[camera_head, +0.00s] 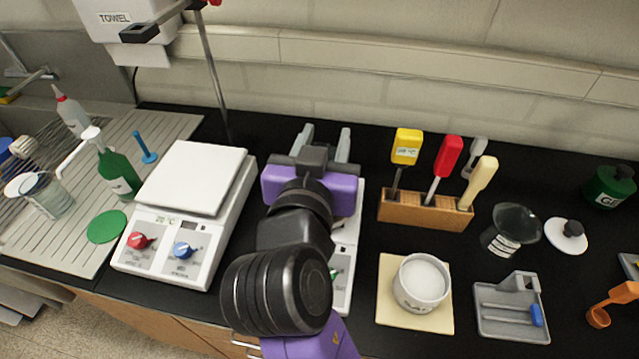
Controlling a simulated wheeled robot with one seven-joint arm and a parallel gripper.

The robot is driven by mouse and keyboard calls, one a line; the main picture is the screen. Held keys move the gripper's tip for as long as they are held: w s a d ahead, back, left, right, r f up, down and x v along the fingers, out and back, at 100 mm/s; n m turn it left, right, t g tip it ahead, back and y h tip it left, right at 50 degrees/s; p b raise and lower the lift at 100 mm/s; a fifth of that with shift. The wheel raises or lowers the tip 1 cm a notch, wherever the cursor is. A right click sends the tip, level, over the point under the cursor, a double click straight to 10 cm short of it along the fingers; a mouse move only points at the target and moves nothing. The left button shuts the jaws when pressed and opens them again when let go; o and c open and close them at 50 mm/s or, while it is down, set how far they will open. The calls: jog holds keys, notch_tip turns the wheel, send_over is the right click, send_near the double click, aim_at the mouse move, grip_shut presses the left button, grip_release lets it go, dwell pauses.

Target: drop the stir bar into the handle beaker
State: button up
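My gripper (322,143) is seen from behind, above the second hotplate (342,258). Its two grey fingers stand apart and nothing shows between them. I cannot make out a stir bar; my arm hides much of the second hotplate. A labelled clear glass vessel (511,230) stands on the bench at right. Another clear beaker (47,194) stands on the drainboard at far left. I cannot tell which of these has a handle. A grey tray (513,333) at front right holds thin rods and a blue-ended piece (536,315).
A white hotplate (195,180) stands left of my arm, beside a metal stand rod (210,70). A wooden rack (424,211) holds several coloured-handled tools. A white bowl (421,284) sits on a cream pad (394,318). Green bottles stand at both sides. Some bench between is clear.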

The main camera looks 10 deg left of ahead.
jog(key=s, duration=0.3)
jog(key=shift+s+r+b, duration=0.25)
jog(key=shift+s+b, duration=0.1)
jog(key=shift+s, duration=0.05)
jog(key=s+a+r+n+t+y, duration=0.1)
jog(key=a+r+n+t+y, duration=0.1)
jog(key=a+r+n+y, duration=0.25)
jog(key=s+d+f+n+y, duration=0.2)
jog(key=s+d+f+y, duration=0.2)
jog(key=s+d+f, duration=0.85)
jog(key=s+d+f+m+g+h, duration=0.1)
jog(key=s+d+f+m+h, duration=0.2)
jog(key=s+d+f, duration=0.3)
jog(key=s+d+f+m+g+h+b, duration=0.1)
jog(key=s+d+f+h, duration=0.4)
jog(key=s+d, duration=0.6)
jog(key=shift+s+f+m+g+b, duration=0.3)
jog(key=shift+s+f+m+g, duration=0.45)
jog(key=shift+s+m, duration=0.25)
